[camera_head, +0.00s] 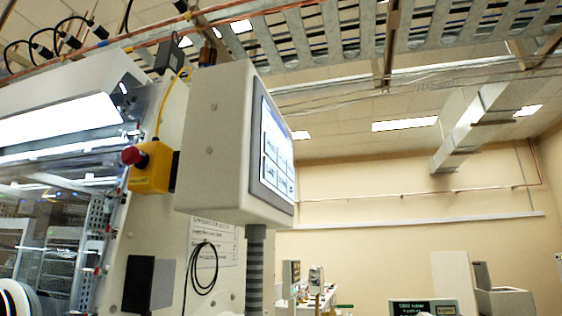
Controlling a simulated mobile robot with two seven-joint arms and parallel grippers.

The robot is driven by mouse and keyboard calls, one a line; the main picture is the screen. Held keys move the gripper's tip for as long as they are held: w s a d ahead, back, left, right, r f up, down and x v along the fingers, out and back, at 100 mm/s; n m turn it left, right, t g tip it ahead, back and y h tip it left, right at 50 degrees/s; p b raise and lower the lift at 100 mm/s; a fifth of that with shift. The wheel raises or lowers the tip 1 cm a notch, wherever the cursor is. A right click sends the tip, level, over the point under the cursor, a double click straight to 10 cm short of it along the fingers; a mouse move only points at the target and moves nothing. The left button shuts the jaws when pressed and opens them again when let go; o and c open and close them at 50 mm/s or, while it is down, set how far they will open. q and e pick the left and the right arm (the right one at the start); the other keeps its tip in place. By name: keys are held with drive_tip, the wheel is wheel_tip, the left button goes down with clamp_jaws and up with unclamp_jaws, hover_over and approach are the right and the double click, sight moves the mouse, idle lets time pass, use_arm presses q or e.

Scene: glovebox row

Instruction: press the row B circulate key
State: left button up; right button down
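A white control box (213,150) hangs at the centre left, and its touch screen (277,155) faces right, so I see it at a steep slant. The screen shows a blue header and light keys in an upper and a lower row. The key labels are too small and slanted to read, so I cannot tell which is the row B circulate key. Neither of my grippers is in view.
A yellow box (150,170) with a red push button (131,155) sits left of the control box, by the glovebox (60,180). A looped black cable (201,268) hangs below. A grey ribbed post (254,270) stands under the box. Space right of the screen looks open.

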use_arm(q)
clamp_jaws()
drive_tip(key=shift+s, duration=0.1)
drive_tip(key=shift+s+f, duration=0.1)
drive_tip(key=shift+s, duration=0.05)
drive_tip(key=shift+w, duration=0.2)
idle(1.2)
